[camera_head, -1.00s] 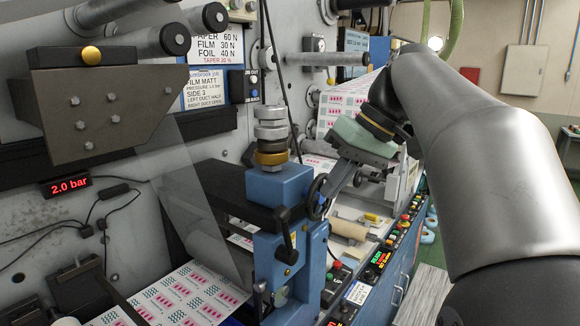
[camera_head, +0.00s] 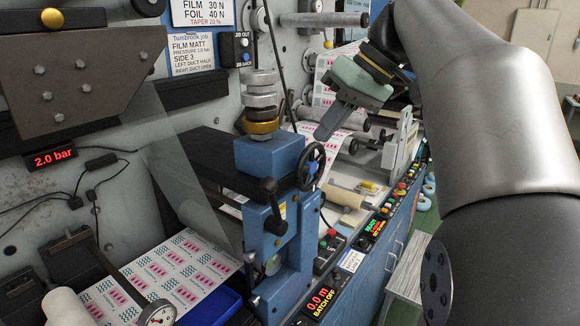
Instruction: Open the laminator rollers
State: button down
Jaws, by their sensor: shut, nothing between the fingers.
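The laminator unit is a blue housing (camera_head: 265,155) with a stack of grey and gold rings (camera_head: 261,110) on top. A black handwheel (camera_head: 311,166) is on its right side. A black lever with a ball knob (camera_head: 272,205) hangs on its front face. The rollers inside are mostly hidden by the housing and a dark cover (camera_head: 205,155). A printed web (camera_head: 165,275) passes below. My gripper (camera_head: 326,134) points down and left, its fingers together and empty. In the picture its tip is just above and right of the handwheel; I cannot tell the depth gap.
A red display (camera_head: 52,158) reads 2.0 bar at the left. A control strip with buttons (camera_head: 385,210) runs along the right edge of the machine. A batch display (camera_head: 320,301) is at the bottom. A pressure gauge (camera_head: 160,316) stands lower left. A clear film sheet hangs left of the housing.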

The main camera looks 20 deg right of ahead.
jog(key=a+f, duration=0.6)
jog(key=shift+w+a+f+p, duration=0.2)
jog(key=shift+w+f+p, duration=0.1)
jog(key=shift+w+p, duration=0.15)
jog(key=shift+s, duration=0.1)
